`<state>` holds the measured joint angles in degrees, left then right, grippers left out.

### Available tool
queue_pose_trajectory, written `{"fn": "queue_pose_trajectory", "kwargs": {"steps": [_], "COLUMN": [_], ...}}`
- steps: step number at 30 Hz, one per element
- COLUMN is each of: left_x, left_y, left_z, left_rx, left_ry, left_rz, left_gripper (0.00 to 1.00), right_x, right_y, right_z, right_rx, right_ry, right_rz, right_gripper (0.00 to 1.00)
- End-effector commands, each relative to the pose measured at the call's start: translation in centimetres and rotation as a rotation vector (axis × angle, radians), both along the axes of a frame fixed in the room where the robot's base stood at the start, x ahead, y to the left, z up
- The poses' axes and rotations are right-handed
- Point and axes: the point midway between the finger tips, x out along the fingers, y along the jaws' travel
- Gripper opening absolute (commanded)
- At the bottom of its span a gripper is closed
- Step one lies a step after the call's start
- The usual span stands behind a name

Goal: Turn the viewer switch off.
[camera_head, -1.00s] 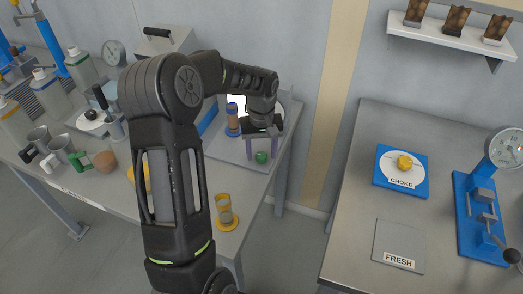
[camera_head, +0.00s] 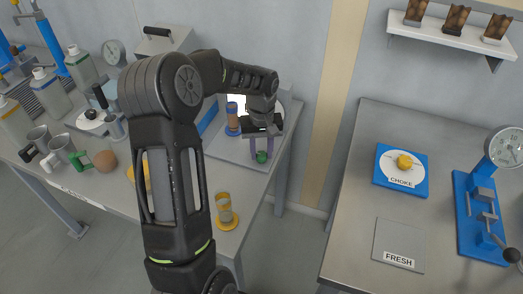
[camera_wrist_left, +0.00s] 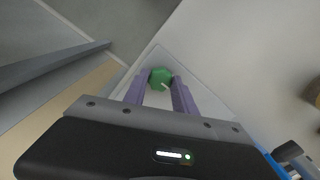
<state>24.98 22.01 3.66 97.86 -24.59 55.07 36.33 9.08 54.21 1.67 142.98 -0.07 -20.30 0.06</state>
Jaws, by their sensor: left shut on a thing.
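The viewer switch is a green knob (camera_head: 262,157) on the front right part of a pale grey viewer base (camera_head: 226,150). In the left wrist view the green knob (camera_wrist_left: 161,79) has several flat sides and a small white pointer mark. My left gripper (camera_head: 262,152) points down over the knob. Its two purple fingers (camera_wrist_left: 158,86) stand one on each side of the knob and are shut on it. The knob's sides are partly hidden by the fingers. The lit white viewer panel (camera_head: 238,103) shows behind my arm. My right gripper is not in view.
An orange-and-blue cylinder (camera_head: 232,119) stands on the viewer base, left of my gripper. A yellow-rimmed glass (camera_head: 226,212) stands near the table's front edge. Bottles and cups crowd the left.

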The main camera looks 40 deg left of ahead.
Motion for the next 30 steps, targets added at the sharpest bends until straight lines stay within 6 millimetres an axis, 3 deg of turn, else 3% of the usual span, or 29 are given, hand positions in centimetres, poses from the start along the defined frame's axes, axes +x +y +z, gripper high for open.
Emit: {"fn": "queue_pose_trajectory", "kwargs": {"steps": [14, 30], "left_x": [0.03, 0.05], "left_y": [0.01, 0.06], "left_z": [0.01, 0.04], "left_rx": [0.001, 0.001], "left_ry": [-0.001, -0.002], "left_rz": [-0.090, -0.525], "left_gripper": [0.00, 0.00], "right_x": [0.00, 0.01], "right_y": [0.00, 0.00], "right_z": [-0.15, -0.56], "right_rx": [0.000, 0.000], "right_ry": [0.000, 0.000], "right_rz": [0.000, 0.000], "right_gripper": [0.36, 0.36]}}
